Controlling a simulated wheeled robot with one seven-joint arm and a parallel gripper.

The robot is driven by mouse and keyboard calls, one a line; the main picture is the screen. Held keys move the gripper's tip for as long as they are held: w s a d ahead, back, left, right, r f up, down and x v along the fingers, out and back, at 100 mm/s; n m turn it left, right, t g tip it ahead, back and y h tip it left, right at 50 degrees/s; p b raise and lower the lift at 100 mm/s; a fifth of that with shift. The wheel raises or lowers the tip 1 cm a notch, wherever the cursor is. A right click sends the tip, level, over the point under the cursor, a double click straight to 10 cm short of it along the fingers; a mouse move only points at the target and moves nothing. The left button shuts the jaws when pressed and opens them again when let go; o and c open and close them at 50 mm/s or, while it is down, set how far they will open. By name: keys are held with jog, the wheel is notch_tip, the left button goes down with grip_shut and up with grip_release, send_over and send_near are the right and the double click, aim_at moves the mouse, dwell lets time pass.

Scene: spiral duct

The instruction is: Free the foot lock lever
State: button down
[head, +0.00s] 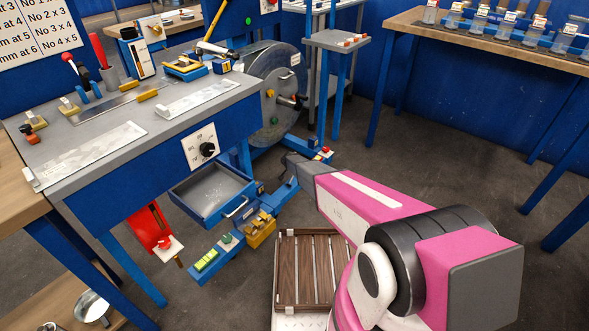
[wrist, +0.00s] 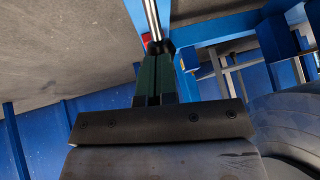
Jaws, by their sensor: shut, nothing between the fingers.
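My gripper (head: 289,159) is at the left end of my pink arm, low beside the blue base of the machine. In the wrist view its dark green fingers (wrist: 155,80) are together and empty. A bright metal rod (wrist: 152,18) with a black collar runs up from just beyond the fingertips, with a small red patch beside it. This may be the foot lock lever; I cannot tell if the fingers touch it. In the head view a red-topped part (head: 325,152) sits on the blue foot, right of the gripper.
A blue floor beam with green pads (head: 207,260) and a yellow block (head: 260,230) lie left of my arm. An open blue drawer (head: 212,190) hangs under the grey bench (head: 150,115). A slatted wooden platform (head: 312,268) is on the floor.

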jog(key=shift+w+d+f, duration=0.65)
jog(key=shift+w, duration=0.2)
jog(key=shift+w+d+f, duration=0.1)
jog(key=shift+w, duration=0.05)
jog(key=shift+s+r, duration=0.3)
jog(key=shift+r, duration=0.35)
jog(key=w+d+r+v, duration=0.1)
jog(key=v, duration=1.2)
jog(key=shift+w+r, duration=0.2)
jog(key=shift+w, duration=0.05)
